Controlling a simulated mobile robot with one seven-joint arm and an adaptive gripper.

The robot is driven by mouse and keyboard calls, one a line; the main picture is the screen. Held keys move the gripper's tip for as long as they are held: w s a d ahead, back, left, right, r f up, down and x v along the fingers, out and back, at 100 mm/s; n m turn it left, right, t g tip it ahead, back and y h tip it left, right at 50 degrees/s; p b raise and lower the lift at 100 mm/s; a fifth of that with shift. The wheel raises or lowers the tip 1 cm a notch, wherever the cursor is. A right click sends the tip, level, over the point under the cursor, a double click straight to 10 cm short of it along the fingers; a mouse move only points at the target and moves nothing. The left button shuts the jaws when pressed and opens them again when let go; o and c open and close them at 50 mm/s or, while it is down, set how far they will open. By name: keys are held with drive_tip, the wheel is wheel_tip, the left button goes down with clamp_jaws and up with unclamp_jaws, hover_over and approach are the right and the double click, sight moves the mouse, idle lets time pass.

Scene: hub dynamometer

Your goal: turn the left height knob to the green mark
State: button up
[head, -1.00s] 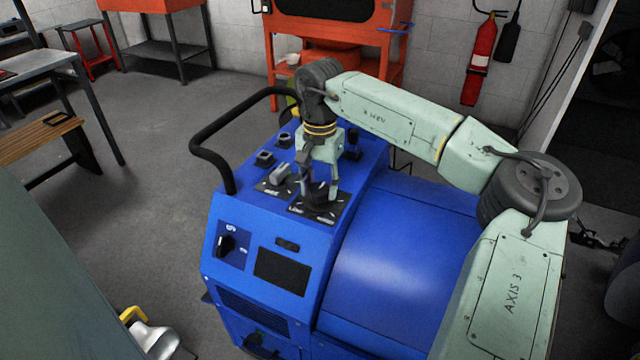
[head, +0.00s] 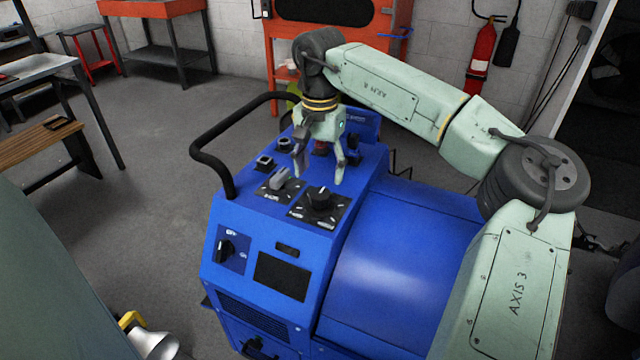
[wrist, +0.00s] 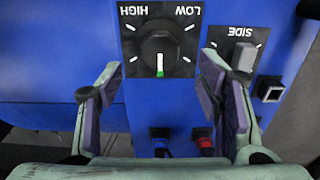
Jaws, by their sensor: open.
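The black height knob (head: 321,196) sits on a dark plate on top of the blue console. The wrist view shows this knob (wrist: 160,46) between the HIGH and LOW labels. Its white pointer line meets the green mark (wrist: 159,73) at the plate's lower edge in that view. My gripper (head: 318,179) is open and empty, raised above the knob with fingers apart from it. In the wrist view its fingers stand to either side of the knob.
A grey SIDE switch (wrist: 243,57) sits beside the knob plate. Small square buttons (head: 265,162) and a red control (wrist: 204,141) are nearby. A black handrail (head: 210,160) curves along the console's left. The blue rounded cover (head: 400,270) to the right is clear.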

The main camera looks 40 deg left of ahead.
sight(320, 193)
wheel_tip(320, 193, up, 6)
idle(0.7)
